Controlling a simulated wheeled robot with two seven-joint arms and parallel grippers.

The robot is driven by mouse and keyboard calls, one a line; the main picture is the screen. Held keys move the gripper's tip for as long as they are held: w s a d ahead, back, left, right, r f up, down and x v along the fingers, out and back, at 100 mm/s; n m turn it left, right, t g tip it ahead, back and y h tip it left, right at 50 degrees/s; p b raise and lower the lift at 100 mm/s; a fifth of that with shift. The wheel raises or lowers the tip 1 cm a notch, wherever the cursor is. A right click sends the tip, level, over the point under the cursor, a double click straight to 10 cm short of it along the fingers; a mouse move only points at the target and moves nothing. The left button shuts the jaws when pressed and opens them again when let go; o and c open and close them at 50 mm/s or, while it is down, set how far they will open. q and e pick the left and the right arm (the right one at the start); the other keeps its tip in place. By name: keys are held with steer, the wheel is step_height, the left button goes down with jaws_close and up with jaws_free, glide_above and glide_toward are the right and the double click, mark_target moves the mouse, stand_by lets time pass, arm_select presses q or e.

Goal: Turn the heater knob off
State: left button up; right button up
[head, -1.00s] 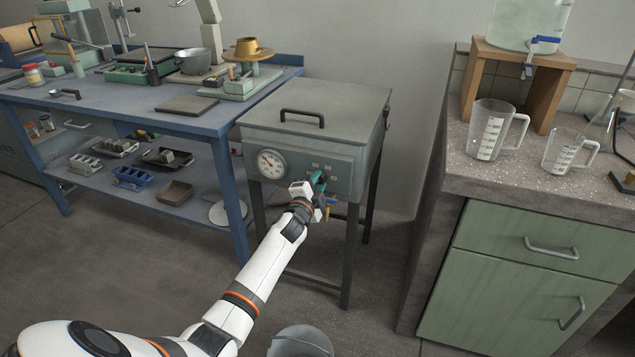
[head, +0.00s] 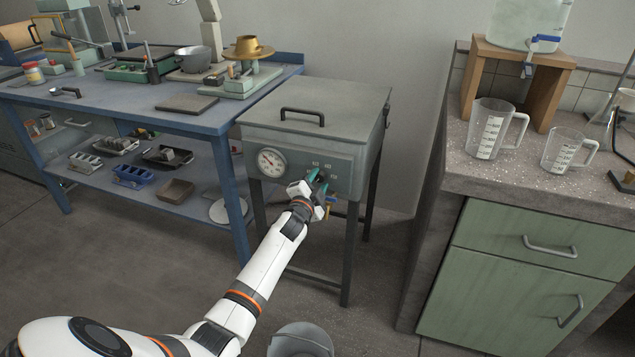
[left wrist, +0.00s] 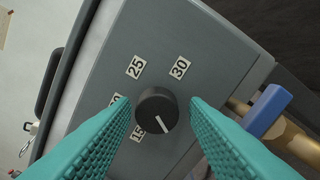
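The heater is a grey lidded box (head: 318,108) on dark legs, with a front panel bearing a round dial gauge (head: 271,163). In the left wrist view its round black knob (left wrist: 156,110) has a white pointer line aimed down and slightly right. Labels 25, 30 and 15 show around the knob; another label is partly hidden by a finger. My left gripper (head: 319,182) is at the panel. In the left wrist view its teal fingers (left wrist: 160,101) are open on either side of the knob, with a gap on each side. My right gripper is out of view.
A brass valve with a blue handle (left wrist: 266,111) is close to the right finger. A blue workbench (head: 200,122) stands left of the heater. A green-fronted counter (head: 515,260) is at the right. A grey bucket-like container (head: 301,340) is at the bottom.

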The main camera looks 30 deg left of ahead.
arm_select(q)
steer(key=shift+o, duration=0.7)
steer(key=shift+r, duration=0.1)
steer(key=shift+s, duration=0.2)
steer(key=p+v, duration=0.2)
steer(key=v, duration=0.9)
steer(key=shift+s, duration=0.3)
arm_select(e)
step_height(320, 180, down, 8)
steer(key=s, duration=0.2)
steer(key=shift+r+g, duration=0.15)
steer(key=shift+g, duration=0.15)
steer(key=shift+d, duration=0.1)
